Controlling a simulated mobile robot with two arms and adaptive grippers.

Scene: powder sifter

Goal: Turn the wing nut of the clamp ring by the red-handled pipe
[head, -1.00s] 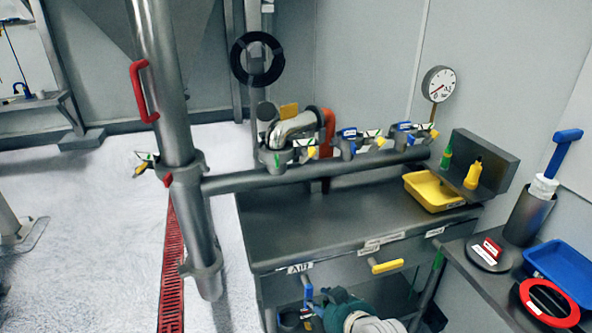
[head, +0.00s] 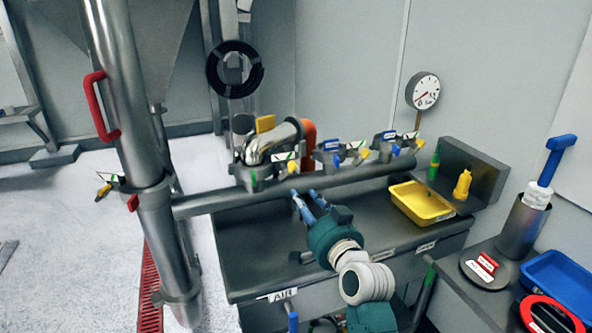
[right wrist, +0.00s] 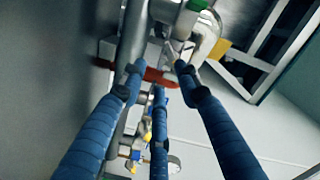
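The red-handled pipe (head: 125,85) stands upright at the left of the head view, with its red handle (head: 97,108) facing left. Lower on it sits a clamp ring (head: 148,197). A small fitting with a white and green tag and a yellow end (head: 104,190), apparently the wing nut, sticks out to its left. My right gripper (head: 304,194) is over the bench, just in front of the horizontal pipe and well right of this clamp. Its blue fingers are spread and empty; they also show in the right wrist view (right wrist: 158,78). My left gripper is out of view.
The horizontal pipe (head: 225,200) crosses between my right gripper and the back of the bench. A yellow tray (head: 420,204) lies right.

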